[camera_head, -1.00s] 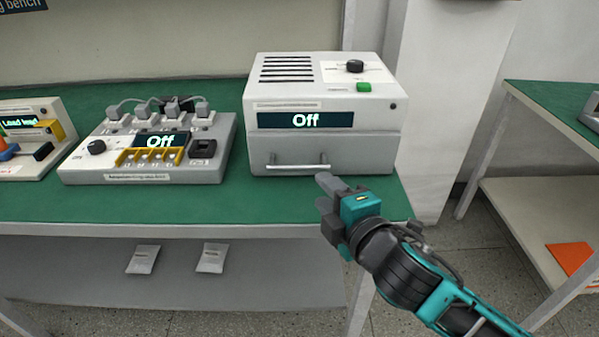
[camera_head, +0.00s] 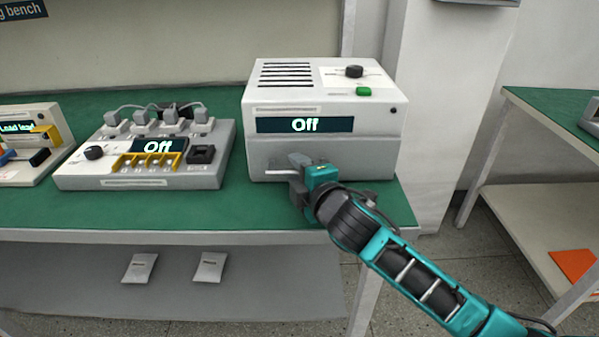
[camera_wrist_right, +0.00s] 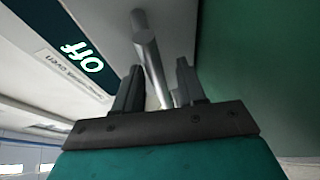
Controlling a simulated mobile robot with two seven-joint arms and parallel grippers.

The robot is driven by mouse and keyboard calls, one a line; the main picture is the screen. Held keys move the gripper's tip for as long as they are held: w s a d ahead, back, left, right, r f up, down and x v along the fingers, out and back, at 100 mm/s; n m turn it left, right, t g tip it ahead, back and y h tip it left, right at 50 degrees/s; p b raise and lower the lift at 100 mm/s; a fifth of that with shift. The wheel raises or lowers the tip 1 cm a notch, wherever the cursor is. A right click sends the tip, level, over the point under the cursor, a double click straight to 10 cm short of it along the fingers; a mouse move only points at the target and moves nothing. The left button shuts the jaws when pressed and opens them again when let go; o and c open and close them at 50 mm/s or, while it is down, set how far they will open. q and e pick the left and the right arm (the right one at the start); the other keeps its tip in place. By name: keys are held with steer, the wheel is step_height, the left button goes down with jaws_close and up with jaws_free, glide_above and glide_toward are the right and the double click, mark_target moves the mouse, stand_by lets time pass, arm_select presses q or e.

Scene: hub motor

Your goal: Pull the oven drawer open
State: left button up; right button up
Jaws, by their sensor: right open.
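The white oven (camera_head: 325,105) stands on the green bench top, its display reading "Off". Its grey drawer front (camera_head: 365,158) is closed under the display. A bar handle (camera_head: 277,172) runs across the drawer front, and my right gripper hides much of it. My right gripper (camera_head: 296,176) is at the handle, with its jaws open. In the right wrist view the handle bar (camera_wrist_right: 152,62) passes between the two fingers of the gripper (camera_wrist_right: 157,88), with a gap visible on the left side. Contact on the other side is unclear. My left gripper is not in view.
A grey unit (camera_head: 150,155) with sockets, a knob and an "Off" display stands left of the oven. Another device (camera_head: 30,145) is at the far left. The bench top (camera_head: 230,215) in front of the oven is clear.

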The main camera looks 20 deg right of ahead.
steer(key=shift+c, duration=0.5)
jaws_close()
